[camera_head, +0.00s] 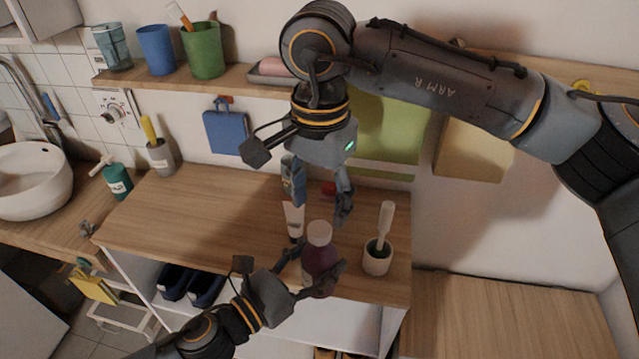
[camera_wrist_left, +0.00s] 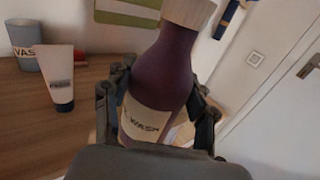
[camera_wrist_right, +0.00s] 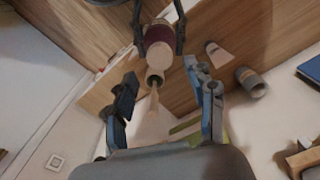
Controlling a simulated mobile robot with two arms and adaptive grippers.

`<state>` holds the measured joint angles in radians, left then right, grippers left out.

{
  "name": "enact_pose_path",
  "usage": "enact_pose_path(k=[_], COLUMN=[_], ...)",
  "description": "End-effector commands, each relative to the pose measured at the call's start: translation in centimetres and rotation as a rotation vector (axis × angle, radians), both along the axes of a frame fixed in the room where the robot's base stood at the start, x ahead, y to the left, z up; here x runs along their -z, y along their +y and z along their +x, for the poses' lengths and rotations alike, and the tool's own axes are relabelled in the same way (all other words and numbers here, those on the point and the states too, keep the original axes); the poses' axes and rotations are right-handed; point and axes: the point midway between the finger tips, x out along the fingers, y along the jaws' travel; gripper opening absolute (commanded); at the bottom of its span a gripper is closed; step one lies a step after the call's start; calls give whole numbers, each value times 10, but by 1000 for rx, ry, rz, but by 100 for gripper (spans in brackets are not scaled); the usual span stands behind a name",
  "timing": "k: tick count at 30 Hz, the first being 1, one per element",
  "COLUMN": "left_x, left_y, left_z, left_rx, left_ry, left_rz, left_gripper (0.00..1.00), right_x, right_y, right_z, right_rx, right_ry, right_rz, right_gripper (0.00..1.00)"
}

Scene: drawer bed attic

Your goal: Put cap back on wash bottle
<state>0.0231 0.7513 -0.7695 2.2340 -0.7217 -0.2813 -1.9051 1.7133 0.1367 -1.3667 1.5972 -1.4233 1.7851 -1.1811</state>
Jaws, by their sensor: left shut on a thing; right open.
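The purple wash bottle (camera_head: 317,265) is near the front edge of the wooden counter. In the left wrist view the bottle (camera_wrist_left: 172,72) appears tilted, with a label. A pale cap (camera_head: 319,233) is at its top, also visible in the left wrist view (camera_wrist_left: 188,12); I cannot tell how firmly it is seated. My left gripper (camera_head: 315,268) is shut around the bottle's body. My right gripper (camera_head: 320,207) is open and empty, above and behind the bottle. The bottle (camera_wrist_right: 158,33) also shows between the left fingers in the right wrist view. Its base is hidden.
A white tube (camera_head: 293,221) stands left of the bottle, with a cup (camera_wrist_left: 24,58) near it. A holder with a brush (camera_head: 377,258) stands close on the right. The counter's left part (camera_head: 190,215) is clear. A shelf (camera_head: 170,78) holds cups above.

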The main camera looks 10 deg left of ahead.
Motion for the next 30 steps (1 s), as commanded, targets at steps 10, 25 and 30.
enact_pose_path(k=[10,25,30], left_x=[-1,0,0], left_y=[0,0,0], left_z=[0,0,0], left_rx=[0,0,0], left_ry=[-1,-1,-1], left_rz=[-1,-1,-1], left_gripper=[0,0,0], right_x=[47,52,52], right_y=[0,0,0], right_z=[0,0,0], right_rx=[2,2,2], right_ry=[1,0,0], right_rz=[0,-1,-1], right_gripper=[55,33,0])
